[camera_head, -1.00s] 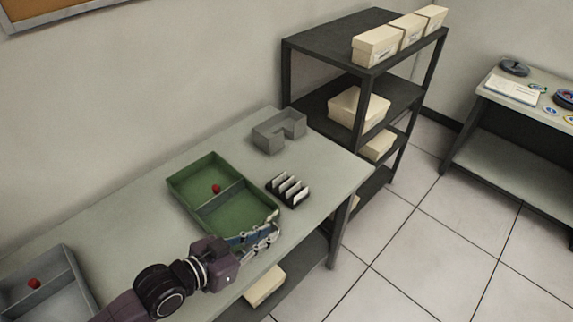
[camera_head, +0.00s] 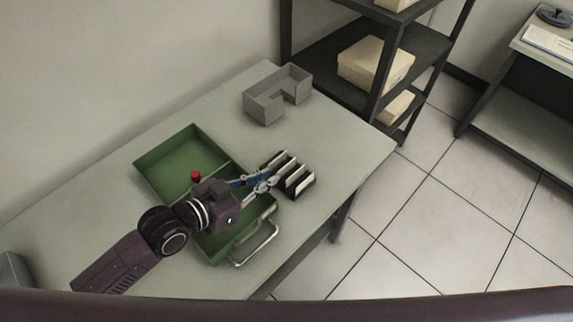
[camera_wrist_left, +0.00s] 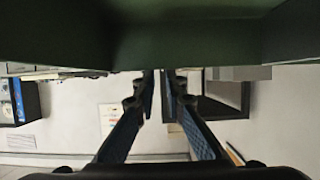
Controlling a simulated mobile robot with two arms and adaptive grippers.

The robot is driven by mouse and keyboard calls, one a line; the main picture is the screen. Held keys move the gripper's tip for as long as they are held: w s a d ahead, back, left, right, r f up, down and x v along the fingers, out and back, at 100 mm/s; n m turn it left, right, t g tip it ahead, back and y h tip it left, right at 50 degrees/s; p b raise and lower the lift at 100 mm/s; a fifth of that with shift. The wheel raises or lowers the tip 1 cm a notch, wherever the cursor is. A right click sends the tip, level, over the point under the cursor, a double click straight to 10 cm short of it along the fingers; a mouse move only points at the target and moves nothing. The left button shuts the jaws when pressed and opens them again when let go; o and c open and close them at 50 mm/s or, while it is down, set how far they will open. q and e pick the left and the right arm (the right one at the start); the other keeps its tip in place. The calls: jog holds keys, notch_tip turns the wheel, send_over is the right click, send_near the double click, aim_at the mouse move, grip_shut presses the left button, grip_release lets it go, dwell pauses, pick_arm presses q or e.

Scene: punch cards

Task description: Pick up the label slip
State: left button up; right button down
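White slips stand in a black slotted rack (camera_head: 303,190) on the table, just right of the green tray; I cannot tell which is the label slip (camera_head: 298,178). My left gripper (camera_head: 274,180) reaches over the tray from the left, its fingertips at the rack's left side in the head view. I cannot tell if they touch a slip. In the left wrist view the two blue-padded fingers (camera_wrist_left: 161,76) stand apart with a narrow gap, and nothing is clearly held between them. My right gripper is not in view.
The green two-part tray (camera_head: 163,151) holds a red piece (camera_head: 196,175) and has a metal handle (camera_head: 262,244) at its front. A grey notched bin (camera_head: 262,108) stands behind the rack. A dark shelf with cream boxes (camera_head: 374,62) stands beyond. The table's right end is clear.

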aim_at(286, 166)
pick_arm(q)
jog(key=shift+w+f, duration=0.3)
jog(key=shift+w, duration=0.05)
jog(key=shift+w+d+f+p, duration=0.15)
jog(key=shift+w+d+p, duration=0.15)
jog(key=shift+w+d, duration=0.35)
jog(key=shift+w+d+p, duration=0.35)
jog(key=shift+d, duration=0.2)
jog(key=p+x, duration=0.1)
jog(key=x, duration=0.2)
jog(key=shift+w+d+f, duration=0.1)
jog(key=shift+w+d, duration=0.05)
jog(key=shift+w, duration=0.2)
jog(key=shift+w+d+f, duration=0.2)
jog(key=shift+d+f, duration=0.05)
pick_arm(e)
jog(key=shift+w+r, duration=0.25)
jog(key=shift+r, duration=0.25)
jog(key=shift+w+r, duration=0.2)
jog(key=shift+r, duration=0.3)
pick_arm(q)
grip_shut()
